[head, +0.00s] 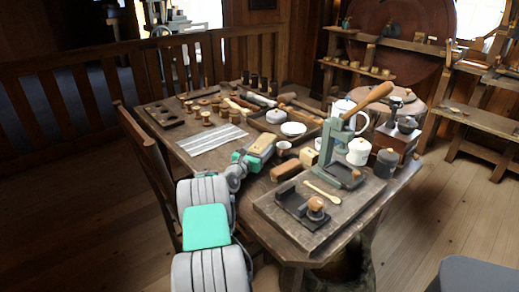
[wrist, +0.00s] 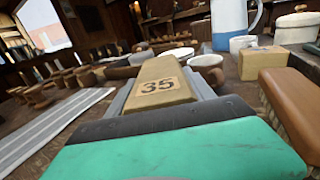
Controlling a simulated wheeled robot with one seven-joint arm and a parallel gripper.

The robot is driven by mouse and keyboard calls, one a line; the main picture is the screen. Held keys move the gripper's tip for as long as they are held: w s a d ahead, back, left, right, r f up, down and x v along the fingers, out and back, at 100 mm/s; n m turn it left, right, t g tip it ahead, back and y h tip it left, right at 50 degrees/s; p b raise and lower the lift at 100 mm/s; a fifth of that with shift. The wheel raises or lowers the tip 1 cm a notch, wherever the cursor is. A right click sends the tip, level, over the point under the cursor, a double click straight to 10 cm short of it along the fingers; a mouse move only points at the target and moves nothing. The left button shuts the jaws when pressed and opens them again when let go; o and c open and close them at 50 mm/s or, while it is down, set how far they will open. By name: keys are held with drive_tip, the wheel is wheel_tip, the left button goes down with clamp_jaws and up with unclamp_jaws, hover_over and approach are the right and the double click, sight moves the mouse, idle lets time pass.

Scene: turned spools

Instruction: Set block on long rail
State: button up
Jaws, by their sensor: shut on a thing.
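A pale wooden block marked "35" (wrist: 160,85) is between the grey fingers of my gripper (wrist: 165,98), which is shut on it. In the head view the block (head: 263,144) shows at the end of my arm, over the table's middle, with my gripper (head: 257,153) around it. The gap between the block and the table top is hard to judge. A long flat pale piece with grey stripes (head: 212,139) lies on the table left of my gripper, apart from the block. It also shows in the wrist view (wrist: 50,125). I cannot tell which thing is the long rail.
Several wooden spools (head: 206,118) stand behind the striped piece. A brush (head: 285,170), a smaller block (head: 309,156) and a cup (head: 284,148) are right of my gripper.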

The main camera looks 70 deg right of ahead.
drive_tip(key=o, duration=1.7)
drive_tip(key=shift+f, duration=0.1)
drive_tip(key=shift+o, duration=0.2)
